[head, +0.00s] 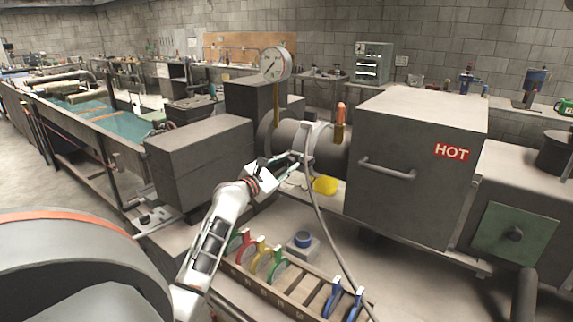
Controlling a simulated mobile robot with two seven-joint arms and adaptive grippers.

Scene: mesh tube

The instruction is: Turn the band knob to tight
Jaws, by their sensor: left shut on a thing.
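A dark horizontal tube (330,151) runs between a grey block (195,150) on the left and the box marked HOT (410,150) on the right. A pale band (311,133) wraps the tube, and a pale hose or strap (318,215) hangs from it. My left gripper (292,162) is at the front of the tube, just left of the band. It is shut on a small part there, which looks like the band knob; the jaws hide it, so its setting cannot be read. My right gripper is not in view.
A round gauge (275,64) stands above the tube, with an orange-tipped fitting (340,120) right of it. A yellow object (325,185) lies below. A wooden rack (270,286) with several coloured rings and a blue-topped block (303,241) are in front.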

